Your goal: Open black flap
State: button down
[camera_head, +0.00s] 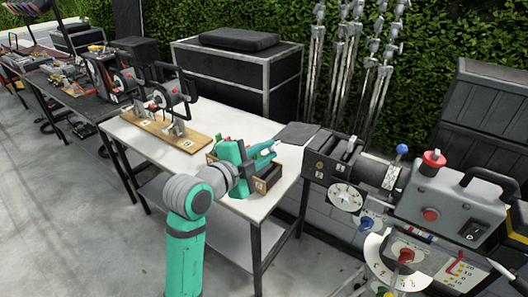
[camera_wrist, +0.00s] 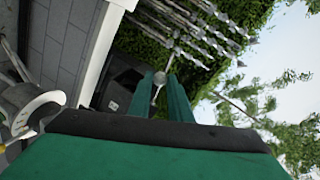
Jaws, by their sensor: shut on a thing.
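A dark flat panel (camera_head: 297,134), which looks like the black flap, lies at the table's right edge beside the grey machine. My gripper (camera_head: 274,147) is left of and slightly below it in the head view, above a small open wooden box. A visible gap separates the fingers from the panel. In the wrist view my gripper's two green fingers (camera_wrist: 167,92) are close together, with a small silver rounded piece (camera_wrist: 159,78) on a thin stem between them. I cannot tell what this piece is. A dark shape (camera_wrist: 122,82) stands left of the fingers; I cannot tell if it is the flap.
The wooden box (camera_head: 268,184) sits on the white table (camera_head: 232,126). A wooden board (camera_head: 158,130) with clamped devices lies at the table's left. The grey machine (camera_head: 440,195) with knobs and dials stands right. A black-topped case (camera_head: 240,65) and metal stands (camera_head: 350,60) are behind.

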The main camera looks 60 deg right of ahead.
jog(key=c, duration=1.6)
grip_release()
jog(key=v, duration=1)
jog(key=shift+a+r, duration=0.1)
jog(key=shift+a, duration=0.25)
jog(key=shift+w, duration=0.15)
